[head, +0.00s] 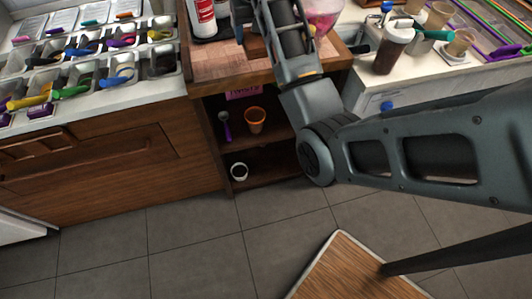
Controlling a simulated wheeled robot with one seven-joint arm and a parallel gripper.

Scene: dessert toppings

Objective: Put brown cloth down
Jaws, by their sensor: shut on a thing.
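My arm (300,85) reaches up over the wooden-topped counter (213,64) and leaves the head view at the top edge. My gripper is not visible, so its hold cannot be seen. A small dark brown shape (254,46) shows on the counter just left of my arm. I cannot tell whether it is the brown cloth. My arm hides part of the counter top.
Topping bins (75,75) with coloured scoops fill the left counter. A red-and-white can (203,14) stands behind the wooden top. A brown drink (392,48) stands right.

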